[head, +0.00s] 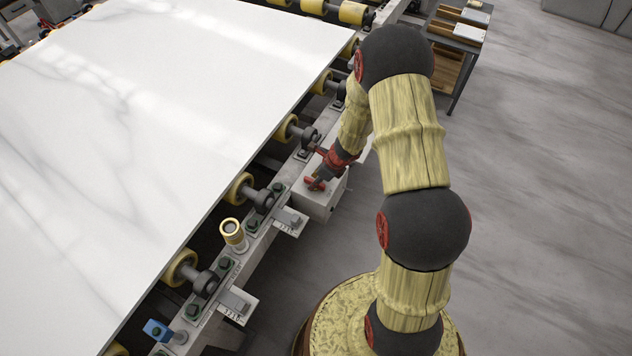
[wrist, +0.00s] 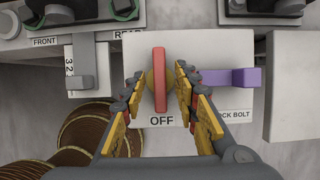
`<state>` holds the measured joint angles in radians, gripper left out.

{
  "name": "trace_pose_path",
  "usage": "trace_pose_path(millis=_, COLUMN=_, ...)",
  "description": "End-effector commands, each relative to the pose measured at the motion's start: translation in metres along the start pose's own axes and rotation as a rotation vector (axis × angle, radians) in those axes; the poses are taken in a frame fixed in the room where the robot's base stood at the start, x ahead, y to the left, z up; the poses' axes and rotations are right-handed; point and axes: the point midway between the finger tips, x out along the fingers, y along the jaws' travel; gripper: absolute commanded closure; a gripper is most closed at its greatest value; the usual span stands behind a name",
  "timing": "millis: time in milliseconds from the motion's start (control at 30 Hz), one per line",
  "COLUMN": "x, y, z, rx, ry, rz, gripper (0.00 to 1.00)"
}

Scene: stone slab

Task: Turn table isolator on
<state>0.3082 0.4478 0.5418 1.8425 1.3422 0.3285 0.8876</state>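The isolator is a light grey box (wrist: 215,48) with an upright red handle (wrist: 160,62) over a yellow disc. The handle lies in line with the OFF label (wrist: 162,121) below it. My gripper (wrist: 159,80) is open, with one finger on each side of the handle and a small gap showing on both sides. In the head view, the isolator box (head: 316,205) sits at the side of the stone table, and my gripper (head: 317,178) is at its red handle. A purple bolt (wrist: 232,79) sticks out at the box's right, above a partly hidden label reading "OCK BOLT".
A white stone slab (head: 130,110) lies on yellow rollers beside the box. In the wrist view, a grey lever (wrist: 84,68) with a number scale stands left of the box, and a grey block (wrist: 294,85) stands to the right.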

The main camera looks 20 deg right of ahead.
Motion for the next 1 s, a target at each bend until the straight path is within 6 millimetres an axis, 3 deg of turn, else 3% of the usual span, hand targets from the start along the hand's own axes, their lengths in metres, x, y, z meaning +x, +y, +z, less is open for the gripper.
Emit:
trace_pose_path(millis=200, x=-0.0003, y=-0.0001, z=0.0001, rx=0.000, ry=0.000, rz=0.000, gripper=0.71)
trace_pose_path(millis=700, x=-0.0002, y=0.0001, z=-0.0002, rx=-0.001, ry=0.000, rz=0.000, gripper=0.99)
trace_pose_path(millis=1000, x=-0.0002, y=0.0001, z=-0.0003, rx=-0.001, ry=0.001, rz=0.000, gripper=1.00)
